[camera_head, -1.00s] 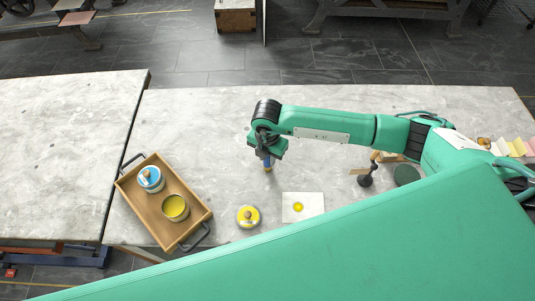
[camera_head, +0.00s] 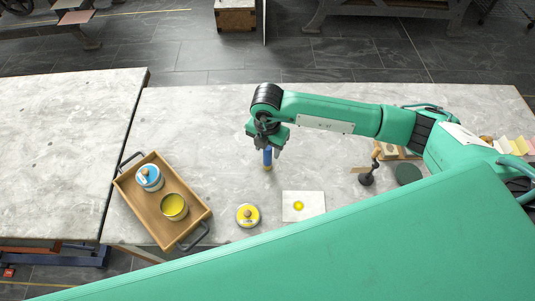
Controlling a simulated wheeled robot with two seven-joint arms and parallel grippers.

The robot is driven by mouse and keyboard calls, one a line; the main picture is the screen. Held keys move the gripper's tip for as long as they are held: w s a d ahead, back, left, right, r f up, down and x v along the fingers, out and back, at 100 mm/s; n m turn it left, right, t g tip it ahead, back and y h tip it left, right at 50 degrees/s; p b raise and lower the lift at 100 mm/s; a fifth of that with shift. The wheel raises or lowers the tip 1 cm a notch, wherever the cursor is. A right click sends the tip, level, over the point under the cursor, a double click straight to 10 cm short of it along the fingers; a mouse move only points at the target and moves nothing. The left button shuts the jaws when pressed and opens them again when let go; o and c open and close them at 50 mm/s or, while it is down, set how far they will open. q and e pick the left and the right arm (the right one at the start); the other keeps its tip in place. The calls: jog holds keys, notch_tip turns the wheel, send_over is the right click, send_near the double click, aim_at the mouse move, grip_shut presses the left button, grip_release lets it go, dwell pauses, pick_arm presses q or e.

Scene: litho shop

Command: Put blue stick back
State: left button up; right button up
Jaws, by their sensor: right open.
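A wooden tray (camera_head: 155,218) with dark handles lies to the left. It holds a blue-lidded tin (camera_head: 149,177) and an open tin of yellow ink (camera_head: 174,206). My left gripper is not in view.
A yellow lid with a knob (camera_head: 248,216) and a white sheet with a yellow blob (camera_head: 303,207) lie in front of the stick. A small dark stand (camera_head: 367,179) and a dark green disc (camera_head: 408,174) are to the right. Bare tabletop lies between tray and stick.

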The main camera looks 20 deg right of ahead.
notch_tip(320, 180, up, 8)
jog(key=shift+r+b, duration=0.1)
jog(key=shift+b, duration=0.8)
